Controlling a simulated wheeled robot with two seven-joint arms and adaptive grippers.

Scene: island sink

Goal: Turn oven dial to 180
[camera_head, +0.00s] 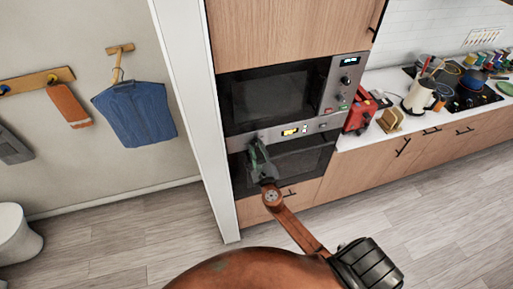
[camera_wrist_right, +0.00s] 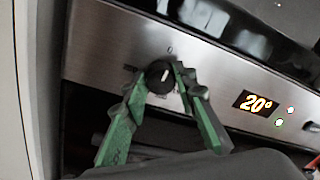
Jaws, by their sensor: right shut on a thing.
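The oven dial (camera_wrist_right: 160,76) is a round black knob with a pale mark, on the oven's steel control panel (camera_wrist_right: 100,45). My right gripper (camera_wrist_right: 159,88) has its green fingers on both sides of the dial, shut on it. In the head view, my right gripper (camera_head: 258,158) reaches the left part of the lower oven's panel and hides the dial. The orange display (camera_wrist_right: 256,103) reads 20° in the right wrist view. The lower oven (camera_head: 300,160) has a dark glass door. My left gripper is not in view.
An upper oven (camera_head: 275,96) with its own knobs sits above the panel. A white wall edge (camera_head: 190,110) stands close on the left. A red appliance (camera_head: 359,116) and a kettle (camera_head: 419,97) stand on the counter at right. The floor in front is clear.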

